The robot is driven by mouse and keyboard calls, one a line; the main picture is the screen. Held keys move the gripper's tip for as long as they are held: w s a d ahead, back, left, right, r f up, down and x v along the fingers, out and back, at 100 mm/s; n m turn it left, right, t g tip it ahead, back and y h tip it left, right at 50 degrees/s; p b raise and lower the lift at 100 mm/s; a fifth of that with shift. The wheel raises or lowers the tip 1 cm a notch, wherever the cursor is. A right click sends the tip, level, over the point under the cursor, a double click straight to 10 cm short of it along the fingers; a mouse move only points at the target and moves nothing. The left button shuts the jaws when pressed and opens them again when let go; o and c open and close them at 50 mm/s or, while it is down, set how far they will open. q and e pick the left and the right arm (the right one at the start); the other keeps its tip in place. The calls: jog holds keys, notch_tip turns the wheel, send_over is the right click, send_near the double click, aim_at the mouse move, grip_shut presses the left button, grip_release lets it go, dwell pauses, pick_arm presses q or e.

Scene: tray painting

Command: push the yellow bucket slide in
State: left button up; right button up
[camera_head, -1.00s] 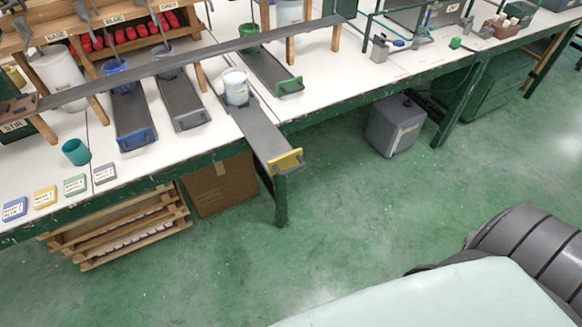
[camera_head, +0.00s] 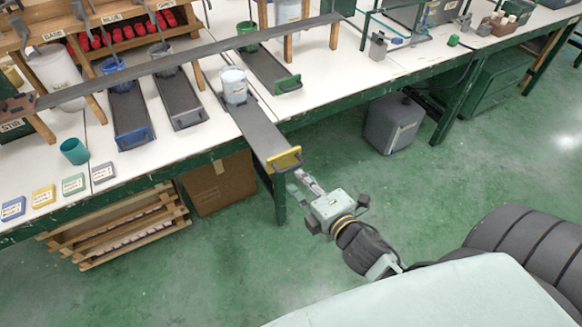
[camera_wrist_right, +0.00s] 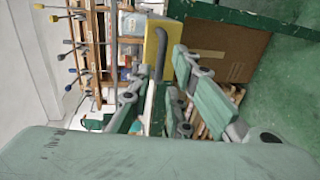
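The yellow bucket slide (camera_head: 258,130) is a long grey board with a yellow end plate (camera_head: 284,159) and a dark handle. It sticks out past the table's front edge. A white bucket (camera_head: 235,86) stands on its table end. My right gripper (camera_head: 301,183) is just in front of and below the yellow plate, fingers spread and empty. In the right wrist view the yellow plate (camera_wrist_right: 155,45) and its dark handle lie beyond the open fingers (camera_wrist_right: 160,95). I cannot tell whether they touch. My left gripper is not in view.
A blue-ended slide (camera_head: 130,115), a grey-ended slide (camera_head: 180,100) and a green-ended slide (camera_head: 270,70) lie on the white table (camera_head: 345,85). A wooden rack (camera_head: 130,225) and a brown box (camera_head: 220,180) are below. Open green floor lies in front.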

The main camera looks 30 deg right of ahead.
aim_at(291, 167)
jog(key=x, duration=0.6)
jog(key=shift+w+f, duration=0.15)
jog(key=shift+w, duration=0.2)
jog(key=shift+c, duration=0.5)
grip_shut()
